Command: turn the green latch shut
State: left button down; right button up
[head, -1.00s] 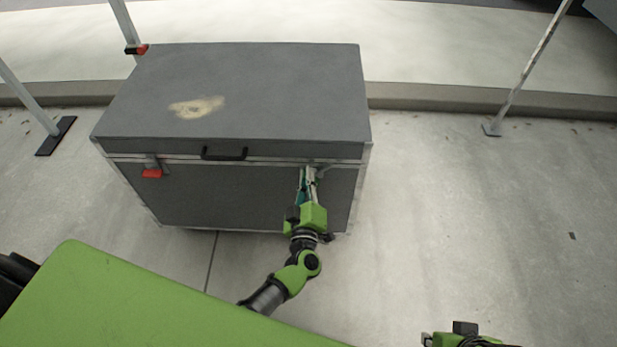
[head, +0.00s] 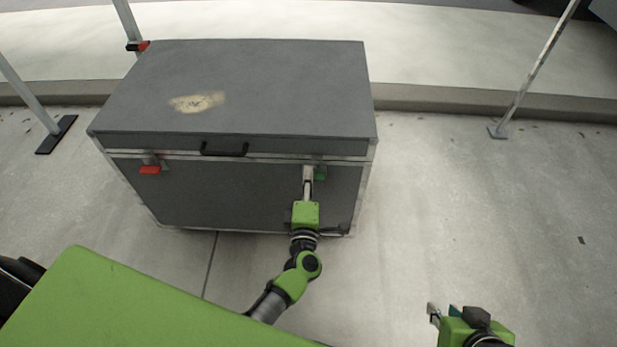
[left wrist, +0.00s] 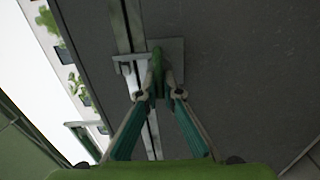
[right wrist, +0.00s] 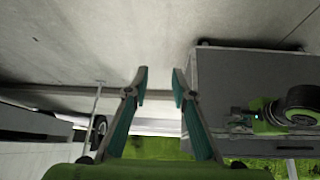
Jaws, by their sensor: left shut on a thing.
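The green latch (head: 320,173) is on the front of the grey case (head: 240,193), right of the black handle, just below the lid seam. In the left wrist view the latch (left wrist: 157,72) stands out from its metal plate, between my fingertips. My left gripper (head: 308,172) is at the latch, its fingers closed on both sides of it; in the left wrist view the gripper (left wrist: 159,92) hides part of the latch. My right gripper (head: 443,312) is low at the right in the head view, away from the case. In the right wrist view the right gripper (right wrist: 160,82) is open and empty.
A red latch (head: 149,170) is on the case's left front, and a black handle (head: 225,149) is at the middle of the lid's front edge. Metal posts with flat feet (head: 497,131) stand on both sides.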

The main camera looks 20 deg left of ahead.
pick_arm(q)
jog(key=shift+f, duration=0.15)
pick_arm(e)
jog(key=shift+w+a+r+t, duration=0.15)
jog(key=shift+w+r+t, duration=0.15)
jog(key=shift+w, duration=0.25)
pick_arm(q)
jog(key=c, duration=2.2)
grip_release()
jog(key=v, duration=1.2)
jog(key=shift+r, duration=0.2)
